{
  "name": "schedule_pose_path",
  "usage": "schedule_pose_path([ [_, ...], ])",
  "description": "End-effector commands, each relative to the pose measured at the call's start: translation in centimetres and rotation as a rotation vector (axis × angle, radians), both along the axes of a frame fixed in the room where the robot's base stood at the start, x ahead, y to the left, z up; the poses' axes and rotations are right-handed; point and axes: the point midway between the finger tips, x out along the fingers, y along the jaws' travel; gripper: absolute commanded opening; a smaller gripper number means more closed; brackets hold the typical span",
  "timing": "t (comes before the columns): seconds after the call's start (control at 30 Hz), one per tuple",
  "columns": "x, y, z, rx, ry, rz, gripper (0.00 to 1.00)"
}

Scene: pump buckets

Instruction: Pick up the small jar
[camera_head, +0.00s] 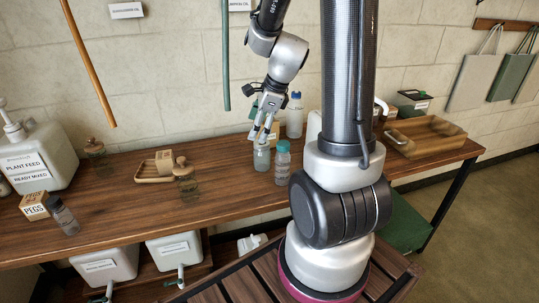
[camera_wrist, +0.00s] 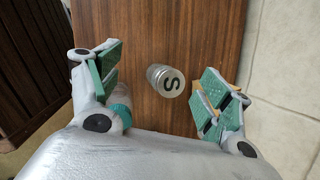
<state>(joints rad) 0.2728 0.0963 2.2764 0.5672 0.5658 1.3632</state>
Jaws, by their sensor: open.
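A small clear jar with a pale lid marked "S" (camera_wrist: 167,80) stands upright on the wooden bench, between the lines of my two open fingers and ahead of them. It also shows in the head view (camera_head: 261,158), right under my fingertips. My gripper (camera_head: 263,138) points down at it, open and empty; in the wrist view the green finger pads of my gripper (camera_wrist: 158,95) are well apart, with bare wood on both sides of the jar. I cannot tell the exact height of the fingertips over the lid.
A teal-capped bottle (camera_head: 282,163) stands close to the right of the jar; its teal part (camera_wrist: 122,113) shows behind my left finger. A blue-capped bottle (camera_head: 294,118) stands behind. A cork-lidded jar (camera_head: 186,180) is left on the bench (camera_head: 225,195), with free wood between.

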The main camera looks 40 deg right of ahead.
Motion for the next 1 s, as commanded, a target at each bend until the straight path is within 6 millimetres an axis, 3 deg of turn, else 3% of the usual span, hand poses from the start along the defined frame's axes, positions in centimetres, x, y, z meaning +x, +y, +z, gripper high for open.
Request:
schedule_pose_path([
  [0.03, 0.8, -0.8, -1.8, 0.043, 0.034, -0.122, 0.78],
  [0.1, 1.6, -1.7, -3.6, 0.094, 0.066, -0.275, 0.78],
  [0.3, 2.7, -2.8, -6.3, 0.158, 0.106, -0.478, 0.78],
  [0.8, 4.9, -1.6, -12.5, 0.16, 0.107, -0.482, 0.78],
  [1.0, 5.2, -1.4, -13.3, 0.159, 0.105, -0.481, 0.78],
])
